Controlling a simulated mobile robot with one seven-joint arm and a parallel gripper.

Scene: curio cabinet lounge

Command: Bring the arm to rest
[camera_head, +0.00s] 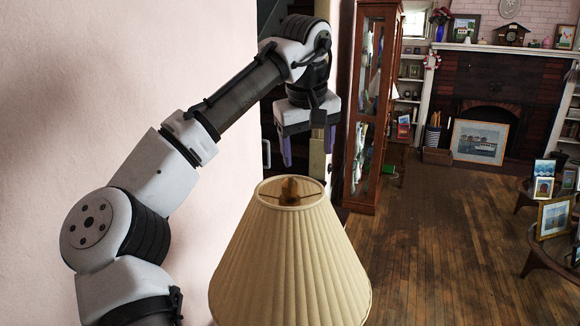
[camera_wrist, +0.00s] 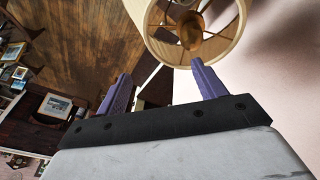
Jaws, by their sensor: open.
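My arm is raised and bent at the left of the head view. My gripper (camera_head: 308,152) hangs from it, pointing down, with its two purple fingers apart and nothing between them. In the head view it appears above and behind the pleated lampshade (camera_head: 290,255). In the wrist view my gripper (camera_wrist: 157,80) also shows its fingers spread and empty. The lampshade (camera_wrist: 155,45) is near the right finger there, with its open top and inner fitting visible. I cannot tell the exact gap between finger and shade.
A pale wall (camera_head: 60,100) runs close along my arm's left. A glass-fronted wooden cabinet (camera_head: 372,100) stands beyond the gripper. Tables with framed pictures (camera_head: 553,215) are at the right, a fireplace (camera_head: 490,115) at the back. The wooden floor (camera_head: 440,250) between is open.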

